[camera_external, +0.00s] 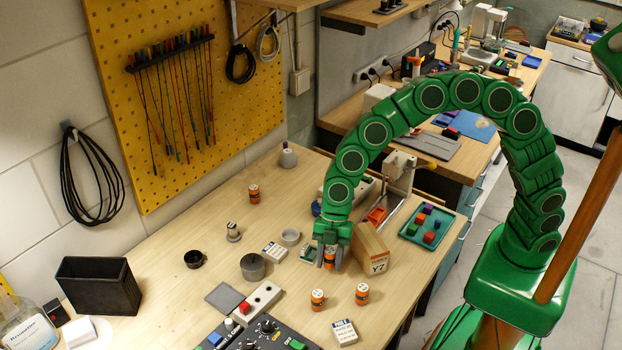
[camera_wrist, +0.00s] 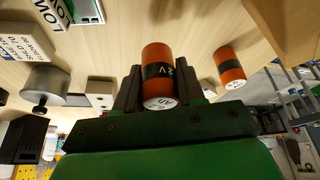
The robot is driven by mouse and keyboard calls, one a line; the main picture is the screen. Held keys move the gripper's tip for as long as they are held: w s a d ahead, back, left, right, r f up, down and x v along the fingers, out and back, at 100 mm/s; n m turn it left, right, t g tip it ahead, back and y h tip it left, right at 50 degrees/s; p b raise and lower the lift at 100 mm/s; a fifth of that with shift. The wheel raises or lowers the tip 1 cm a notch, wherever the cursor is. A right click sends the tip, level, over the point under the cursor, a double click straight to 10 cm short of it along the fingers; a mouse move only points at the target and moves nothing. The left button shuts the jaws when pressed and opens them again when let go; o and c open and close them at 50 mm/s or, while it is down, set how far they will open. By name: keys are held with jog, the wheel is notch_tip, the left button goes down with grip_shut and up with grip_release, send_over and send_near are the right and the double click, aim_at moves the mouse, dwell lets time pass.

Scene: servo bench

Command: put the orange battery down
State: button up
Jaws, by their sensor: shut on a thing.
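My gripper (camera_external: 329,258) reaches down over the bench, left of the cardboard box marked Y7. It is shut on an orange battery (camera_external: 330,263), mostly hidden by the fingers in the outside view. In the wrist view the orange battery (camera_wrist: 157,62), with a black band and a pale end, sits between the two dark fingers of my gripper (camera_wrist: 158,88). I cannot tell whether its far end touches the bench. Other orange batteries stand on the bench: one (camera_external: 317,300) and another (camera_external: 362,294) nearer the front, and one (camera_external: 254,194) farther back.
The cardboard box (camera_external: 372,250) stands close to the right of my gripper. A small white box (camera_external: 274,252), a grey cylinder (camera_external: 252,267) and a ring (camera_external: 290,237) are to the left. A control panel (camera_external: 262,335) is at the front. Bare wood (camera_external: 180,285) shows at left.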

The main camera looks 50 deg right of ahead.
aim_at(327, 267)
jog(key=shift+w+a+f, duration=0.1)
jog(key=shift+w+f, duration=0.05)
jog(key=shift+f, duration=0.15)
jog(key=shift+w+f, duration=0.1)
jog(key=shift+f, duration=1.55)
jog(key=shift+f, duration=0.1)
jog(key=o, duration=1.1)
jog(key=v, duration=1.1)
jog(key=shift+a, duration=0.1)
jog(key=shift+r, duration=0.65)
jog(key=shift+d, duration=0.3)
